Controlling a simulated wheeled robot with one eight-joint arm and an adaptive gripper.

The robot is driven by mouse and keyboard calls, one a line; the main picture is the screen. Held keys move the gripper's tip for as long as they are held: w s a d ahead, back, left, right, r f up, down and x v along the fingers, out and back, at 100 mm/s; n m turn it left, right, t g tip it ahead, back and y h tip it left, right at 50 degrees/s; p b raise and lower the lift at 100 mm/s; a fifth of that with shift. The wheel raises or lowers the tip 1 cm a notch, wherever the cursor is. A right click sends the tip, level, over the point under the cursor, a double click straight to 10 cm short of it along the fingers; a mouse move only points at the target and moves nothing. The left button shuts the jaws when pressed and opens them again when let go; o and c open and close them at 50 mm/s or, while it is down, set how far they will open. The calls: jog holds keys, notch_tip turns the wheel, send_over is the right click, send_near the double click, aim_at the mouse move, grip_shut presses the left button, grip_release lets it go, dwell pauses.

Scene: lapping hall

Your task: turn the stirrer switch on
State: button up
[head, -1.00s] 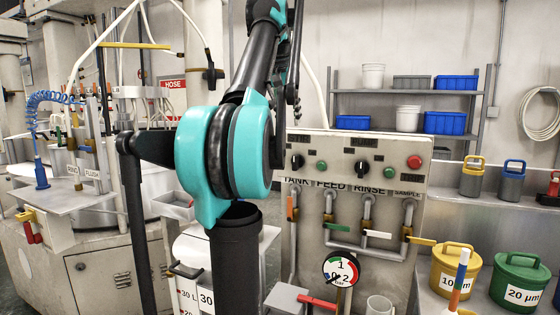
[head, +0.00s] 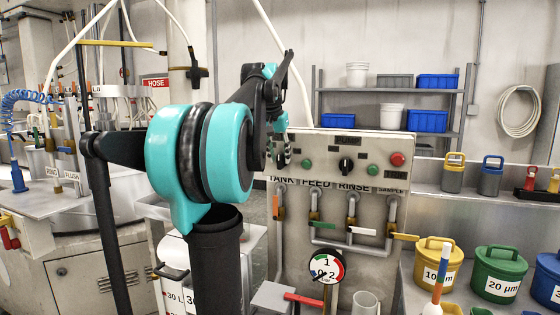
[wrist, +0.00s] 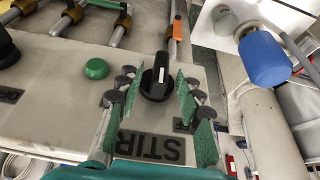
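The stirrer switch is a black rotary knob (wrist: 157,76) with a white pointer line, beside an upside-down STIR label in the wrist view. Its pointer runs nearly vertically in that view. My gripper (wrist: 157,88) is open, with its green-padded fingers on either side of the knob. Gaps show between the knob and the pads, and nothing is held. In the head view my gripper (head: 279,152) is at the upper left of the control panel (head: 378,146) and hides most of the stirrer switch.
A green button (wrist: 96,69) sits beside the stirrer knob. A PUMP knob (head: 346,165) and a red button (head: 397,159) are further right on the panel. Pipes with coloured valve handles (head: 324,225) run below. A blue-capped part (wrist: 265,62) stands near my gripper in the wrist view.

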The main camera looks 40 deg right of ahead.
jog(key=shift+x, duration=1)
grip_shut()
